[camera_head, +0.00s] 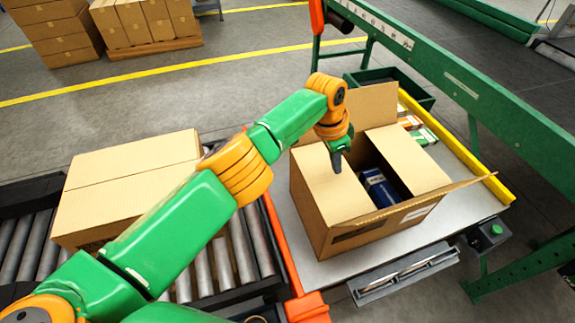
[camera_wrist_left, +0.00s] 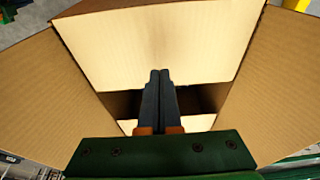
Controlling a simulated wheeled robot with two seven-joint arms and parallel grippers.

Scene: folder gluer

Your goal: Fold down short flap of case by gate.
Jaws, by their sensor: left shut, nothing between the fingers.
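An open cardboard case (camera_head: 345,235) stands on the metal table. Its short flap on the left (camera_head: 328,188) and the short flap on the right (camera_head: 408,160) lie inward, about level, with a gap between them. A dark blue item (camera_head: 379,188) shows in the gap. The back long flap (camera_head: 372,108) stands up; the front long flap (camera_head: 432,200) leans outward. My left gripper (camera_head: 337,162) points down at the left short flap's far inner part; contact is unclear. In the left wrist view its closed, empty fingers (camera_wrist_left: 159,78) point into the case between flaps. My right gripper is not seen.
An orange-red bar (camera_head: 283,243) separates the table from the roller conveyor (camera_head: 233,252), where a closed carton (camera_head: 130,175) sits. A yellow rail (camera_head: 455,146) and green frame (camera_head: 470,75) bound the table's right. Small boxes (camera_head: 424,136) and a dark green bin (camera_head: 413,88) stand behind.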

